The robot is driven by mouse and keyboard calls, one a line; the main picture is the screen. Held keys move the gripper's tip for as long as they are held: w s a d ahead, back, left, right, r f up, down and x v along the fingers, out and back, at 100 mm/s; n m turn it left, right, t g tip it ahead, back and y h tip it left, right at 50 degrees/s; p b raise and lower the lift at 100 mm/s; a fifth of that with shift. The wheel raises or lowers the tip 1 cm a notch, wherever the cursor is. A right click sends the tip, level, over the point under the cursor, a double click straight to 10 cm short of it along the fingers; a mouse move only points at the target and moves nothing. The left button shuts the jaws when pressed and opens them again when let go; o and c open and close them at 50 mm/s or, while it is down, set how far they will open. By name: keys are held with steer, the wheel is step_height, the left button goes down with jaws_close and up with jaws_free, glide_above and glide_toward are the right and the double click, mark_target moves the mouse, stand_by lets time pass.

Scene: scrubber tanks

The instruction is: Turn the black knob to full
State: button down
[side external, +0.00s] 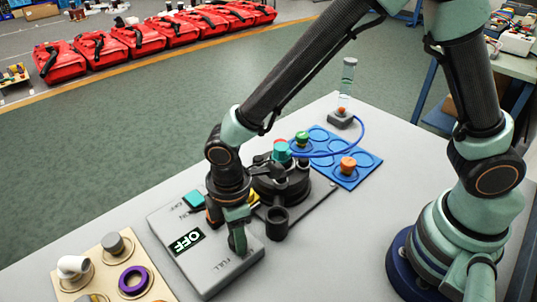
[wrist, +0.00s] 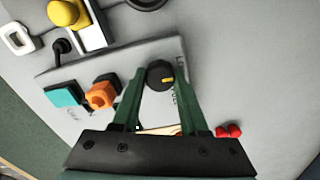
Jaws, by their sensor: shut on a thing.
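A grey control box (side external: 206,273) lies on the table. Its small display (side external: 187,241) reads OFF, and FULL is printed near its front right end. In the wrist view, the black knob (wrist: 154,77) is round with a yellow pointer mark. It sits between the two green fingertips of my gripper (wrist: 160,77), which is shut on it. In the side view my gripper (side external: 238,243) points down at the box's right end, and the fingers hide the knob.
A teal button (side external: 193,198) and an orange knob (wrist: 103,92) are on the same box. A black device (side external: 283,184) stands close behind my gripper. A blue tray (side external: 345,177) lies further back. A beige board (side external: 100,266) with a purple ring (side external: 134,281) is at front left.

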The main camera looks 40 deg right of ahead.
steer(key=m, duration=0.5)
steer(key=shift+m, duration=0.4)
steer(key=m, duration=0.5)
stand_by(0.4)
steer(key=shift+c, duration=2.2)
jaws_free()
step_height(320, 180, up, 12)
steer(key=shift+d+r, duration=0.1)
steer(key=shift+r, duration=0.05)
